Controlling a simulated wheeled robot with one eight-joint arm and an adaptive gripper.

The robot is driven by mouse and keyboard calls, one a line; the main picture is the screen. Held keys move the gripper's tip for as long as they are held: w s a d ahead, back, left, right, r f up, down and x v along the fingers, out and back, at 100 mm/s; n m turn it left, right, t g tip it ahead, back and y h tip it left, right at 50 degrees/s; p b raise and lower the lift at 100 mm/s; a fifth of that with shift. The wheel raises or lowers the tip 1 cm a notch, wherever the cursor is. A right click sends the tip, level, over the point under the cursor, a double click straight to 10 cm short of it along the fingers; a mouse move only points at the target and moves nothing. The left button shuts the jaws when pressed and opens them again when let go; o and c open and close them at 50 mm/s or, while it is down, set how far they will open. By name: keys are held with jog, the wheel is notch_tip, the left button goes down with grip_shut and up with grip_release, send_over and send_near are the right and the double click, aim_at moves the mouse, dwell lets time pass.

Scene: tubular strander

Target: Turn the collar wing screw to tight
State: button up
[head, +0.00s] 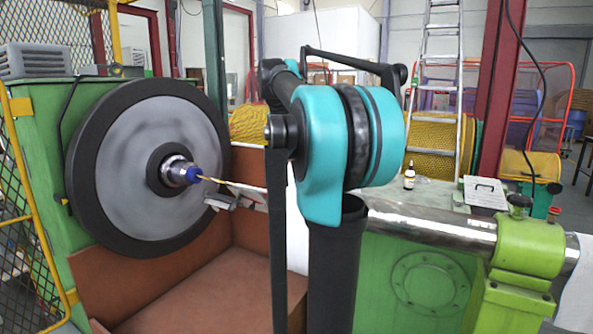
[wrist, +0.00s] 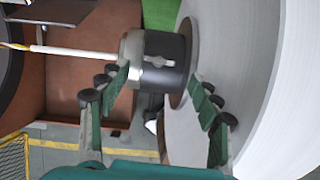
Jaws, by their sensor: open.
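The collar (wrist: 172,78) is a dark cylinder with a pale end cap, seated against the large grey disc (wrist: 250,75) in the wrist view. The wing screw (wrist: 154,61) is a small silver piece on the collar's side facing the camera. In the head view the collar area (head: 178,170) shows silver and blue at the disc's centre; the wing screw cannot be made out there. My gripper (wrist: 160,78) is open, its fingers on either side of the collar's lower part in the wrist view. Contact cannot be told.
A thin white and yellow rod (wrist: 75,52) sticks out from the collar's end. Brown guard panels (head: 190,285) form a trough below the disc. A yellow mesh fence (head: 25,200) stands at the left. A shiny horizontal tube (head: 430,225) runs at the right.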

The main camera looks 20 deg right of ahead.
jog(key=x, duration=0.5)
jog(key=shift+w+d+f, duration=0.1)
jog(key=shift+f, duration=0.25)
jog(key=c, duration=1.2)
jog(key=shift+o, duration=0.2)
